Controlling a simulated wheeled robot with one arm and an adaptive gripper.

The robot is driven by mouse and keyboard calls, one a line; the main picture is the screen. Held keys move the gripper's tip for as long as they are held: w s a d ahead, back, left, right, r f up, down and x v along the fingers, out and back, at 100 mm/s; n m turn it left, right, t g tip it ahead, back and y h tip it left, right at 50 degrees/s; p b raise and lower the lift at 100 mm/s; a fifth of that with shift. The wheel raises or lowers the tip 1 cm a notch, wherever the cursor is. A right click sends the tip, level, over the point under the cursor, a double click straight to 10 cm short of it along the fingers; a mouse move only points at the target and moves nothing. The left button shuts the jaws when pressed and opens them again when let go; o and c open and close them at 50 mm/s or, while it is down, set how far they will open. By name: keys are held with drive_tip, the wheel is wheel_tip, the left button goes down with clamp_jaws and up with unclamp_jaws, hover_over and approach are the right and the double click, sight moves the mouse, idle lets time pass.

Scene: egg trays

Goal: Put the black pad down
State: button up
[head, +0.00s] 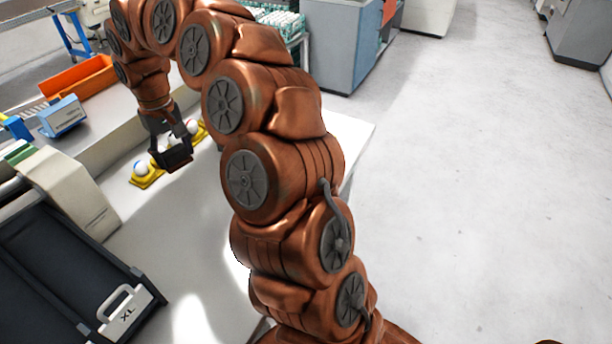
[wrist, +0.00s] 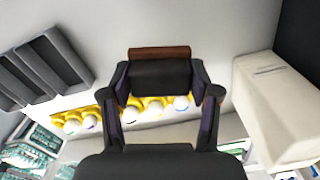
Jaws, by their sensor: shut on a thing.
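My gripper (head: 168,140) is shut on the black pad (head: 178,159), a dark block with a brown edge. In the wrist view the pad (wrist: 160,78) sits between the two fingers, its brown strip along the top. The pad appears above the white table; the wrist view shows no contact with the surface. A yellow egg tray (head: 147,184) with white eggs lies behind the gripper, which hides its middle. In the wrist view the tray (wrist: 98,110) runs in a row beyond the pad and is partly covered by it.
A beige machine (head: 68,190) stands left of the tray, with a black crate (head: 60,270) marked XL in front. An orange bin (head: 80,77) and a blue-white box (head: 62,115) lie farther back. The white table (head: 190,230) in front of the pad is bare.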

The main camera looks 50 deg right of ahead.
drive_tip(key=s+d+f+n+b, duration=0.1)
drive_tip(key=s+d+f+b, duration=0.3)
drive_tip(key=s+d+b, duration=0.55)
drive_tip(key=s+d+f+n+b, duration=0.1)
drive_tip(key=s+d+f+b, duration=0.15)
drive_tip(key=s+d, duration=0.5)
drive_tip(key=s+d+f+n+b, duration=0.1)
drive_tip(key=s+d+f+b, duration=0.2)
drive_tip(key=s, duration=0.8)
drive_tip(key=w+d+p, duration=0.1)
drive_tip(key=w+d, duration=0.2)
drive_tip(key=w, duration=0.1)
drive_tip(key=w+d+f+p, duration=0.1)
drive_tip(key=w+d, duration=0.2)
drive_tip(key=w, duration=0.1)
drive_tip(key=w+d+p, duration=0.1)
drive_tip(key=w+d, duration=0.2)
drive_tip(key=w, duration=0.2)
drive_tip(key=shift+w+f, duration=0.1)
drive_tip(key=shift+f, duration=1.85)
drive_tip(key=shift+f, duration=0.1)
drive_tip(key=o, duration=1.3)
drive_tip(key=shift+o, duration=0.2)
